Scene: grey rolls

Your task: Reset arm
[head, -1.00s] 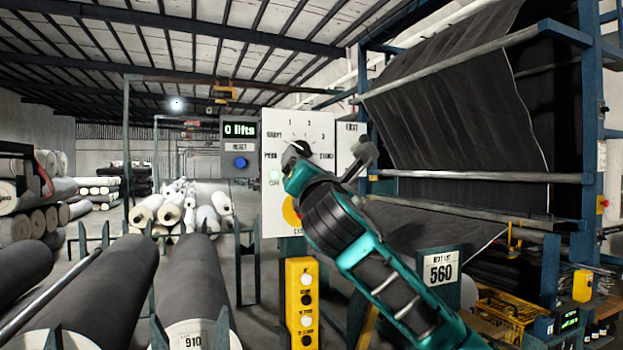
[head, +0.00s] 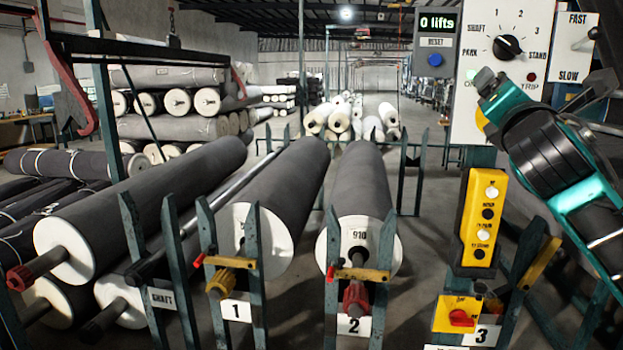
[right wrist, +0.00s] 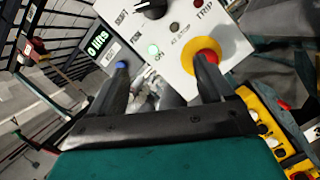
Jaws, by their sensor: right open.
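My right arm comes in from the right in the head view. Its teal and black gripper (head: 488,92) is in front of the lower part of a white control panel (head: 470,125), below the black rotary knob (head: 507,46). In the right wrist view the gripper (right wrist: 162,85) has its two dark fingers spread, with nothing between them. The panel (right wrist: 180,45) is just beyond the fingers. A red stop button with a yellow ring (right wrist: 207,62) shows by the right fingertip; whether they touch I cannot tell. My left gripper is not in view.
A lit green lamp (right wrist: 153,50) is on the panel. A counter box reading "0 lifts" (head: 437,40) stands beside it. A yellow button box (head: 481,222) hangs below. Grey rolls (head: 362,200) lie on numbered stands at the front. An open aisle runs behind them.

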